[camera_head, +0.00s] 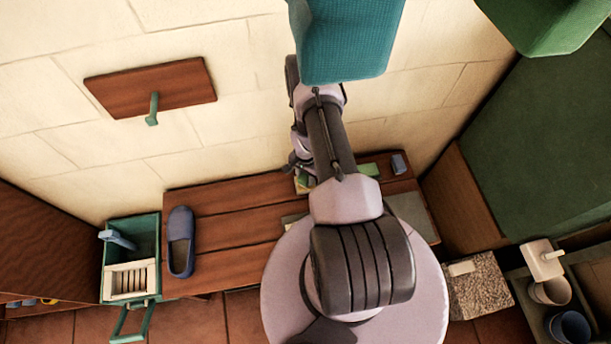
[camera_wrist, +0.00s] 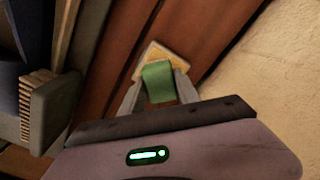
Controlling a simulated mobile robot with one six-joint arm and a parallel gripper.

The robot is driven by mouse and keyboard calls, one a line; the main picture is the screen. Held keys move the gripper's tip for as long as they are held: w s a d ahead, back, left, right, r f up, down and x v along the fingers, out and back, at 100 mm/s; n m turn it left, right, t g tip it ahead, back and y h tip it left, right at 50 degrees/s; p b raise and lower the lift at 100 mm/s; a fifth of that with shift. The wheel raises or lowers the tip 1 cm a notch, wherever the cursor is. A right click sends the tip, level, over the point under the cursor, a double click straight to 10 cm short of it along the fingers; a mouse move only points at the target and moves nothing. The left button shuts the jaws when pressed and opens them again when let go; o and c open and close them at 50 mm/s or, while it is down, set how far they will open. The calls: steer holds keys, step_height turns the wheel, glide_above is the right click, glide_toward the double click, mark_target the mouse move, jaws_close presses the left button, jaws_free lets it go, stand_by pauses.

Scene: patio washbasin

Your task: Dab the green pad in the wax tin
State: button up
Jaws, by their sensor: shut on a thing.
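My gripper (camera_wrist: 158,86) is shut on the green pad (camera_wrist: 158,82) in the wrist view, with one finger on each side of it. Just beyond the pad is a pale yellow, square-edged thing with a tan rim (camera_wrist: 151,54), which looks like the wax tin. The pad covers its near part, and I cannot tell whether they touch. In the head view my arm hides most of the gripper. A small yellow-green patch (camera_head: 302,184) shows beside the arm on the brown slatted bench (camera_head: 235,227).
A dark blue shoe (camera_head: 180,241) lies on the bench's left end, beside a green crate (camera_head: 152,228). A flat green piece (camera_head: 368,169) and a small blue-grey block (camera_head: 399,163) lie right of my arm. A brown board with a green peg (camera_head: 150,88) is on the wall.

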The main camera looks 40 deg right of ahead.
mark_target(305, 176)
steer(key=shift+f+b, duration=0.55)
steer(key=shift+b, duration=0.15)
stand_by(1.6)
step_height(305, 176, up, 7)
steer(key=p, duration=0.5)
steer(key=shift+r, duration=0.1)
stand_by(0.4)
